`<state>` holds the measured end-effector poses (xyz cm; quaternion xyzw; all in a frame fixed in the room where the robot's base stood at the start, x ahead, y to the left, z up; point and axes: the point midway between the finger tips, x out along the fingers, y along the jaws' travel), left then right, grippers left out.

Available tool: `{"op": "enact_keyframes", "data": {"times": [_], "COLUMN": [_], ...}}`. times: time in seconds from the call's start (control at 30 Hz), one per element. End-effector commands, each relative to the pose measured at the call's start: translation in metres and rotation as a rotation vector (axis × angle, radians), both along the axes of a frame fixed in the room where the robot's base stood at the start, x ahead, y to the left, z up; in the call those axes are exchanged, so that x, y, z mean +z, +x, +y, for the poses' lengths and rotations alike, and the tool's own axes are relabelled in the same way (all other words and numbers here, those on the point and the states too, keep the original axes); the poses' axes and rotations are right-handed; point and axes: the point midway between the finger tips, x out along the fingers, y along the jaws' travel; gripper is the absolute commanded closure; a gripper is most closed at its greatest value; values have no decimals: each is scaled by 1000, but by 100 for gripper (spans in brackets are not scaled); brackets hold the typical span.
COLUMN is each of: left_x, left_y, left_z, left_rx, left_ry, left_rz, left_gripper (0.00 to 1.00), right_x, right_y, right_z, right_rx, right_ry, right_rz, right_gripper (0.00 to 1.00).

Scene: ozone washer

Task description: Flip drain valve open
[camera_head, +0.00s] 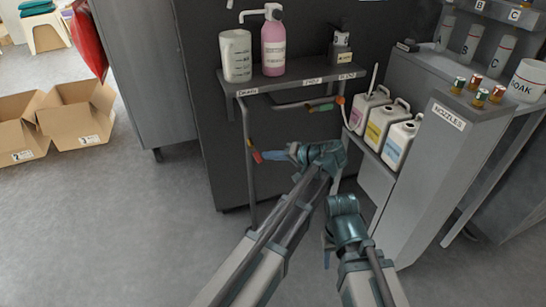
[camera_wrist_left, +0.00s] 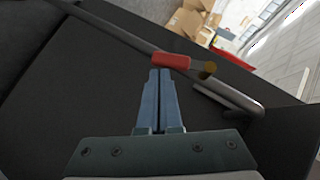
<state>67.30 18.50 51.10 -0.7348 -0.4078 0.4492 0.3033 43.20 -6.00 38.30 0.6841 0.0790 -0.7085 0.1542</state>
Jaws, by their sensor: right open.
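The drain valve's red handle (camera_head: 256,156) is at the left pipe below the shelf's DRAIN label (camera_head: 247,92). In the left wrist view the red handle (camera_wrist_left: 171,60) lies across, just beyond my fingertips, with a brass-coloured stub (camera_wrist_left: 207,70) beside it and the grey pipe (camera_wrist_left: 228,95) behind. My left gripper (camera_head: 276,155) points left at the handle; its two blue fingers (camera_wrist_left: 158,75) are together with nothing between them. I cannot tell whether the tips touch the handle. My right gripper (camera_head: 328,250) is open, low and to the right, away from the valve.
A second valve with a green handle (camera_head: 321,107) is under the shelf's right end. A jug (camera_head: 235,55) and a pink bottle (camera_head: 272,47) stand on the shelf (camera_head: 300,75). Several jugs (camera_head: 381,124) and the NOZZLES cabinet (camera_head: 430,175) are at right. Floor left is open before cardboard boxes (camera_head: 78,115).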

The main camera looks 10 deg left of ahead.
Motion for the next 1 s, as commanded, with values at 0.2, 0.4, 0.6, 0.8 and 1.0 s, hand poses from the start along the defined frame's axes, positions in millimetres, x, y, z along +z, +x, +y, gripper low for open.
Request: {"op": "enact_keyframes", "data": {"times": [0.2,0.4,0.6,0.8,1.0], "left_x": [-11,-15,-17,-18,-18], "left_y": [-5,-8,-9,-10,-10], "left_z": [7,11,14,15,16], "left_rx": [1,0,0,0,1], "left_ry": [-1,-2,-2,-2,-3], "left_rz": [0,-1,-1,-1,-1], "left_gripper": [100,100,100,100,100], "right_x": [-11,-15,-17,-18,-18], "right_y": [0,0,0,0,0], "right_z": [0,0,0,0,0], "right_rx": [0,0,0,0,0], "right_ry": [0,0,0,0,0], "right_rz": [-1,-1,-1,-1,-1], "right_gripper": [50,50,50,50,50]}}
